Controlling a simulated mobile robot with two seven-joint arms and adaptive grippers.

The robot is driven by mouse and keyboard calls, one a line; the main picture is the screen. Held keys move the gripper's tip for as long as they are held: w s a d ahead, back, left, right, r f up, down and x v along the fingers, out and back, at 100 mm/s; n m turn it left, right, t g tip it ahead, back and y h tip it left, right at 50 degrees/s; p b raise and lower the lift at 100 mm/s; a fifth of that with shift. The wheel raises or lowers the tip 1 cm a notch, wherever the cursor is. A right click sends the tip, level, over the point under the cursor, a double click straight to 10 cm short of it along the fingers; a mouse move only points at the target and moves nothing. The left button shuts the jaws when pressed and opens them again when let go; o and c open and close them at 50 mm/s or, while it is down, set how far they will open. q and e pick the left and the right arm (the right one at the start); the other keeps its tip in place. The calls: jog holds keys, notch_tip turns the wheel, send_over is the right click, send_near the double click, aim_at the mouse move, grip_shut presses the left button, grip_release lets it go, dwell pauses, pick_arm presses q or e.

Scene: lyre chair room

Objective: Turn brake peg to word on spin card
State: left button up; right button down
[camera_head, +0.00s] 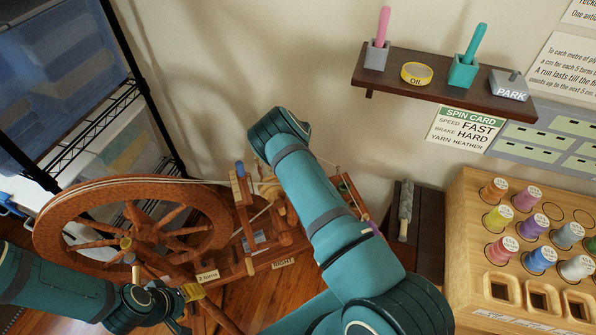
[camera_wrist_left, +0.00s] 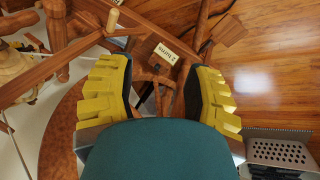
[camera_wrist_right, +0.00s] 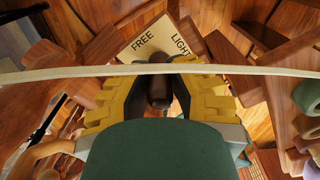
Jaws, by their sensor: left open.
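The spin card (camera_head: 466,129) on the wall in the head view reads speed FAST, brake HARD, yarn HEATHER. In the right wrist view a dark brown peg (camera_wrist_right: 160,90) stands between the fingers of my right gripper (camera_wrist_right: 160,98); I take it as the brake peg. I cannot tell whether both fingers touch it. A label plate (camera_wrist_right: 160,38) beyond it shows FREE and LIGHT; the rest is hidden. My right gripper is hidden behind my arm in the head view. My left gripper (camera_head: 186,305) is open and empty near the "2 turns" tag (camera_head: 207,276).
The spinning wheel (camera_head: 60,222) stands at the left, its base across the middle. A pale cord (camera_wrist_right: 60,73) crosses in front of my right fingers. A dark shelf (camera_head: 440,92) holds small pots. A wooden spool rack (camera_head: 460,250) stands at the right.

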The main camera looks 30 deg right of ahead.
jog(key=shift+f+m+b, duration=0.1)
jog(key=shift+m+b, duration=0.2)
jog(key=shift+m, duration=0.8)
jog(key=m, duration=0.2)
jog(key=shift+m, duration=0.4)
jog(key=c, duration=0.9)
grip_release()
jog(key=shift+o, duration=0.2)
jog(key=shift+r, duration=0.25)
notch_tip(320, 180, up, 12)
jog(key=shift+f, duration=0.1)
